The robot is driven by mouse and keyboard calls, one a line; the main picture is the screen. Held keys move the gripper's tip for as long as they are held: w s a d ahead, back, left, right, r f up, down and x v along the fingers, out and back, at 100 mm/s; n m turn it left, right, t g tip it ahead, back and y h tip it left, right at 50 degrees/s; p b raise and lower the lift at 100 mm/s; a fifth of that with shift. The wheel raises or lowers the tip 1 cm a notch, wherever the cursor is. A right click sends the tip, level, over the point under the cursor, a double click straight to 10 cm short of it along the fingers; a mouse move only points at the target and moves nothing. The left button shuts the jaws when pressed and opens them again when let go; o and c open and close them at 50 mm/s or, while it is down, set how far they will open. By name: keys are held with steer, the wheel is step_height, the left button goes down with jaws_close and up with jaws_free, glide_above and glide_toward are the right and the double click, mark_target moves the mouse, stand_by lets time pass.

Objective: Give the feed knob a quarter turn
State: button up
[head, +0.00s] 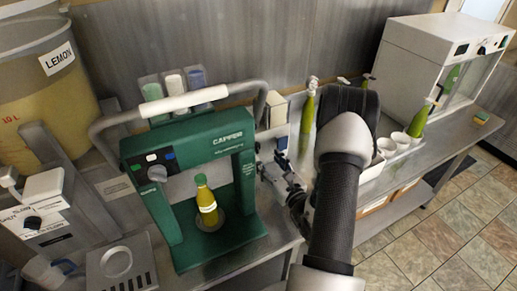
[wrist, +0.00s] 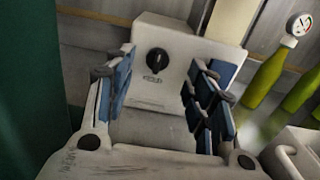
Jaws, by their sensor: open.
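In the wrist view a black knob (wrist: 157,62) sits on the front of a white box (wrist: 182,45), with small print below it too blurred to read. I cannot tell whether this is the feed knob. My gripper (wrist: 170,72) is open, its blue-padded fingers apart to the left and right of the knob in the picture. The fingers appear short of the knob, with nothing between them.
A white dispenser with a black knob (head: 33,222) stands at the left. Green bottles (wrist: 262,88), one under a gauge (wrist: 299,24), stand right of the white box. A white cabinet (head: 420,60) is at the back right.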

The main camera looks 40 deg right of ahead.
mark_target(258, 147)
steer(key=x, duration=0.8)
steer(key=shift+b, duration=0.4)
steer(key=c, duration=1)
steer(key=shift+c, duration=0.2)
